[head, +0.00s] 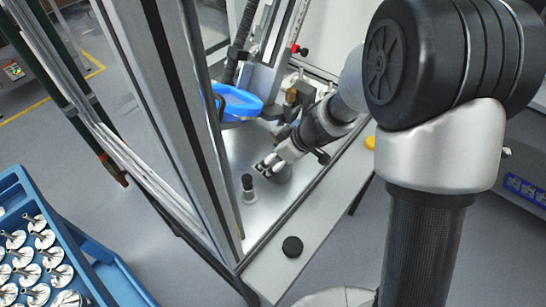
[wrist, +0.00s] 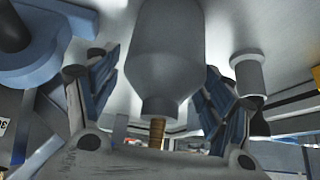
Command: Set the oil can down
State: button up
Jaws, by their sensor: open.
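The oil can (wrist: 168,60) is a grey bottle-shaped body that narrows to a copper-coloured spout. In the wrist view it is between my two fingers, its wide end toward the pale metal surface (wrist: 215,25). My gripper (wrist: 152,78) is open around it, with a finger on each side; I cannot tell whether either pad touches it. In the head view my gripper (head: 272,164) is low over the metal machine bed (head: 262,208), and I cannot make out the can there.
A small grey cylinder with a dark top (head: 248,187) stands close by on the bed. It also shows in the wrist view (wrist: 250,75). A blue part (head: 237,103) is behind. Machine posts rise at left. A blue crate (head: 100,254) holds metal parts.

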jog(key=p+v, duration=0.7)
jog(key=v, duration=0.5)
jog(key=shift+r, duration=0.15)
jog(key=w+d+r+m+t+h, duration=0.2)
jog(key=d+r+m+t+h, duration=0.1)
jog(key=d+r, duration=0.4)
jog(key=w+d+r+m+t+h, duration=0.2)
jog(key=d+r+m+t+h, duration=0.15)
jog(key=r, duration=0.55)
jog(key=s+d+r+m+g+h, duration=0.1)
jog(key=s+d+r+m, duration=0.15)
jog(key=s, duration=0.35)
jog(key=s+d+r+m+g+h, duration=0.1)
jog(key=s+d+m+h, duration=0.1)
jog(key=s+d, duration=0.35)
jog(key=s+a+f+g+y, duration=0.1)
jog(key=s+a+y, duration=0.1)
jog(key=s+a, duration=0.2)
jog(key=s+a+f+g+y, duration=0.2)
jog(key=s+a, duration=0.2)
jog(key=s, duration=0.7)
jog(key=shift+a+f+m, duration=0.35)
jog(key=shift+m, duration=0.05)
